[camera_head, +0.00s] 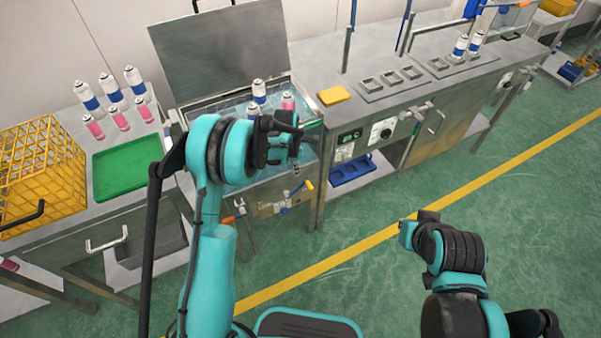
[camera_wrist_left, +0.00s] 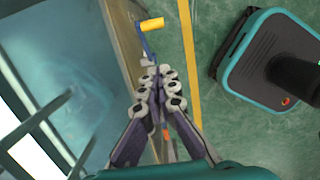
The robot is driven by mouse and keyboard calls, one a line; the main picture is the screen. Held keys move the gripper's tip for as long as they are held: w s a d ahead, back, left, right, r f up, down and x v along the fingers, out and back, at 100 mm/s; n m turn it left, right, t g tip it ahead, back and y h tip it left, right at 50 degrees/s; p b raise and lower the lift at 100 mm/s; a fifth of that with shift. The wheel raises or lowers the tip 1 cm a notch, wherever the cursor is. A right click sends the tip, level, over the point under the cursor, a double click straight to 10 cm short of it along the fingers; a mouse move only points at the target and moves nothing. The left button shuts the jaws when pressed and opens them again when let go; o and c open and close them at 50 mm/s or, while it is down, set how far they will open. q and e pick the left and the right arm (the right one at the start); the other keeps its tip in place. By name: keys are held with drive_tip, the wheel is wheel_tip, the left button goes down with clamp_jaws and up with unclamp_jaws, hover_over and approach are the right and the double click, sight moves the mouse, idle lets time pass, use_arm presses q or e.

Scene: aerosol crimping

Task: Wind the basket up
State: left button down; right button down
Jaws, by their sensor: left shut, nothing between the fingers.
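A water bath (camera_head: 305,113) with its lid raised stands at centre left, several spray cans (camera_head: 259,90) in it. The basket itself is mostly hidden behind my left arm. A crank with a blue arm and yellow-orange handle (camera_head: 308,185) sits on the bath's front; the handle also shows in the left wrist view (camera_wrist_left: 152,24). My left gripper (camera_head: 296,138) is above the bath's front edge, shut and empty. In the left wrist view its fingertips (camera_wrist_left: 159,84) are together, apart from the crank handle. My right gripper (camera_head: 418,226) is over the floor at lower right; its fingers are unclear.
A green tray (camera_head: 128,166), a yellow crate (camera_head: 40,172) and several cans stand on the left table. A yellow block (camera_head: 334,95) and grey racks lie on the bench to the right. An orange-handled valve (camera_head: 229,219) is low on the bath's front. The green floor ahead is clear.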

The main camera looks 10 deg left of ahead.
use_arm(q)
drive_tip(key=b, duration=0.4)
approach(308, 183)
drive_tip(key=s+a+f, duration=0.2)
drive_tip(key=s+f, duration=0.1)
drive_tip(key=f, duration=0.2)
drive_tip(key=shift+w+d+f, duration=0.6)
drive_tip(key=shift+d+f, duration=0.15)
drive_tip(key=shift+w+d+f+b, duration=0.2)
drive_tip(key=shift+w+d+b, duration=0.1)
drive_tip(key=shift+d+b, duration=0.1)
drive_tip(key=shift+d, duration=0.1)
drive_tip(key=shift+w+d+f+y, duration=0.15)
drive_tip(key=shift+f+y, duration=0.05)
drive_tip(key=shift+y, duration=0.2)
drive_tip(key=shift+d+f+g, duration=0.1)
drive_tip(key=shift+d+g, duration=0.05)
drive_tip(key=shift+g, duration=0.15)
